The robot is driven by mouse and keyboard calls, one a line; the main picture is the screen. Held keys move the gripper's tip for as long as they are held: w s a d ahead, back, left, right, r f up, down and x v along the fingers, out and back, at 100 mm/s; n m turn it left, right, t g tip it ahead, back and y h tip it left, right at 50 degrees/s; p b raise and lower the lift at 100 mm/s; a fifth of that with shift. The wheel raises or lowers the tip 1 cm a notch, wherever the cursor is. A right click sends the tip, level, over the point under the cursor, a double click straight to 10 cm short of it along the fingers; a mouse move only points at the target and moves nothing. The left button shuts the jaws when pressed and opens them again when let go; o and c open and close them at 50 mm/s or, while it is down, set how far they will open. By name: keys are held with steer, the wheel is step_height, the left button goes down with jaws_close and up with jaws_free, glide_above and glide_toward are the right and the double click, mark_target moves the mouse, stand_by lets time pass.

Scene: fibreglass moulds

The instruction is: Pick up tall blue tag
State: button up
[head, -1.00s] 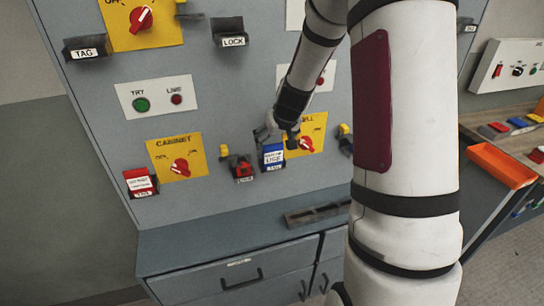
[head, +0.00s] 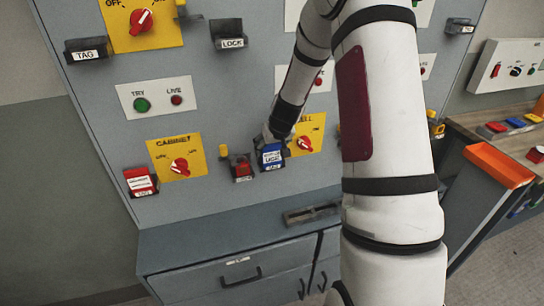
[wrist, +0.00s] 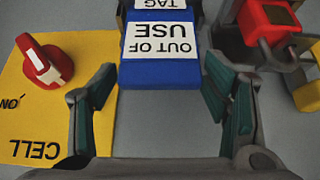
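The tall blue tag (head: 271,155) stands in a dark holder on the grey panel, with a white label. In the wrist view the blue tag (wrist: 158,72) reads "OUT OF USE", upside down, and sits ahead of and between the fingers. My gripper (wrist: 163,100) is open, one finger on each side of the tag's near end, with gaps visible on both sides. In the head view my gripper (head: 274,136) is at the tag's upper end, partly hidden by my arm.
A red padlock (head: 241,167) hangs just left of the tag; it also shows in the wrist view (wrist: 268,20). The yellow CELL plate with its red knob (head: 304,144) is close on the right. A red-and-white tag (head: 140,181) stands farther left.

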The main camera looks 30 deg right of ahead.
steer(key=c, duration=0.4)
steer(key=shift+r, duration=0.1)
